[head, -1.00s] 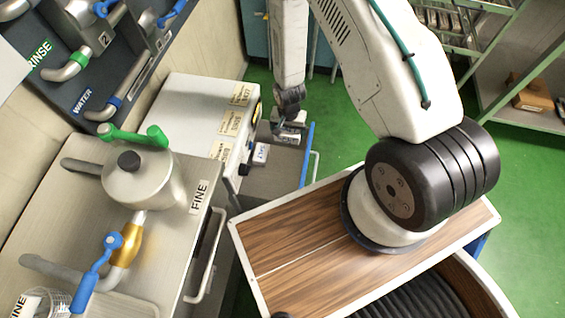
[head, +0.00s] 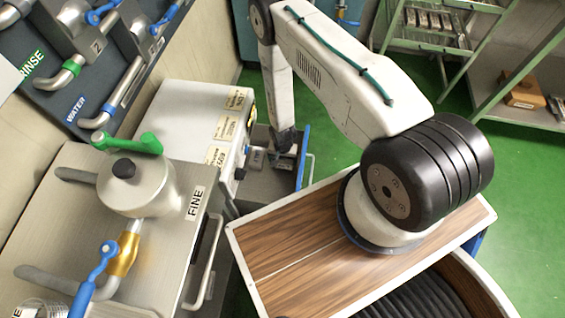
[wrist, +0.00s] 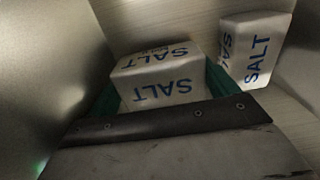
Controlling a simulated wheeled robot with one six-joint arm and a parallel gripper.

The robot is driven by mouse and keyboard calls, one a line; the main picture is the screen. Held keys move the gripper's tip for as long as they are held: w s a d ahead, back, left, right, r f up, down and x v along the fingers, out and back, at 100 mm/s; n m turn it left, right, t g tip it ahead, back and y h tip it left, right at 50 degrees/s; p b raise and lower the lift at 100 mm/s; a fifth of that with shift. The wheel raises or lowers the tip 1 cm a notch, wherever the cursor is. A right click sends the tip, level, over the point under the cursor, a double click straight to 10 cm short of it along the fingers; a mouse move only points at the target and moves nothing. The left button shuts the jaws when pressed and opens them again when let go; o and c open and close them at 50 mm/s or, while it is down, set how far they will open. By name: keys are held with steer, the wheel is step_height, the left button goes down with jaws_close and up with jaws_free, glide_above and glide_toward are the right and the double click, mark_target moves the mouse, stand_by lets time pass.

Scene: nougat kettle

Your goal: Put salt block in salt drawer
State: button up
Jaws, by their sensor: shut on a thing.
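In the wrist view a white salt block (wrist: 160,88) with blue SALT lettering sits between the green pads of my gripper (head: 281,155), which is shut on it. A second salt block (wrist: 255,50) stands upright and slightly tilted just to its right, apart from it. Bare metal surfaces surround both blocks in the wrist view.
The white cabinet (head: 190,118) with labels stands left of the drawer. Green floor is free beyond the drawer.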

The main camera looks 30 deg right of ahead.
mark_target(283, 163)
steer(key=shift+f, duration=1.35)
steer(key=shift+f, duration=0.1)
steer(key=o, duration=1.2)
steer(key=shift+f, duration=0.1)
